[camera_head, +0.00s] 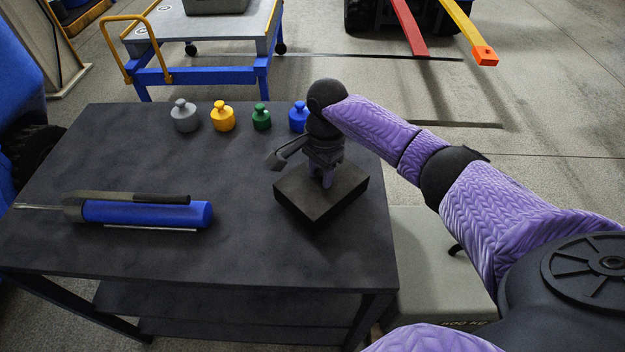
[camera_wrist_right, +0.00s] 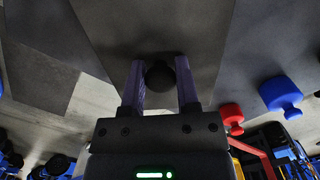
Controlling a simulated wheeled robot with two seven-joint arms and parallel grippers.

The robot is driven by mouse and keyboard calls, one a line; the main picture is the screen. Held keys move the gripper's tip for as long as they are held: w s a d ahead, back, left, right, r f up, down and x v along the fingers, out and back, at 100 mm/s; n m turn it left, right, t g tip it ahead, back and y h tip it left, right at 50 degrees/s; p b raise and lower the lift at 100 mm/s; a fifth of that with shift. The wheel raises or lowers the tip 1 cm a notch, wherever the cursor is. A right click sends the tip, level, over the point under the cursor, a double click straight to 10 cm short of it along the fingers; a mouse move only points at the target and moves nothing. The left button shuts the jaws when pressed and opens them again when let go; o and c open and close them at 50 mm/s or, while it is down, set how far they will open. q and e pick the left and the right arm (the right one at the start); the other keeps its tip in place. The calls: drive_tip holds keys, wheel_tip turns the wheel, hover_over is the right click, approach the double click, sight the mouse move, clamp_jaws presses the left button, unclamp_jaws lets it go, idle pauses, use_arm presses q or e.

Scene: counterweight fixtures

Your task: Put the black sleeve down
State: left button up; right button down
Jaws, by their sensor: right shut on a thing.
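In the head view my right gripper (camera_head: 325,180) points down over a square black block (camera_head: 320,198) on the dark table. Its purple fingers are just above or at the block's top; I cannot tell if what they hold touches it. In the right wrist view the gripper (camera_wrist_right: 160,62) has its two fingers on either side of a round black thing, which seems to be the black sleeve (camera_wrist_right: 160,77), and is shut on it. The sleeve is hidden by the gripper in the head view. My left gripper is not in view.
Grey (camera_head: 184,117), yellow (camera_head: 222,118), green (camera_head: 261,118) and blue (camera_head: 298,118) weights stand along the table's far edge. A red weight (camera_wrist_right: 232,115) shows in the wrist view. A blue cylindrical tool (camera_head: 150,213) lies at left. The table's middle (camera_head: 235,175) is clear.

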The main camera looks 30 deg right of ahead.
wheel_tip(320, 180, down, 2)
drive_tip(key=shift+f, duration=0.2)
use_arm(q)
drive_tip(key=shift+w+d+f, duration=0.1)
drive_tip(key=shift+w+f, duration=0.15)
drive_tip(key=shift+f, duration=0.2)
use_arm(e)
drive_tip(key=shift+r, duration=0.1)
drive_tip(key=shift+c, duration=1.7)
unclamp_jaws()
drive_tip(key=r+p, duration=0.1)
drive_tip(key=r, duration=0.3)
drive_tip(key=r+p, duration=0.1)
drive_tip(key=r, duration=0.2)
drive_tip(key=r+p, duration=0.2)
drive_tip(key=r, duration=0.2)
drive_tip(key=shift+w+d+r, duration=0.15)
drive_tip(key=shift+d+r, duration=0.15)
drive_tip(key=shift+d, duration=0.05)
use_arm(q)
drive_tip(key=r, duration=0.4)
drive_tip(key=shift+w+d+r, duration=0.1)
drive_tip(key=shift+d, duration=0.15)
use_arm(e)
drive_tip(key=shift+r, duration=0.2)
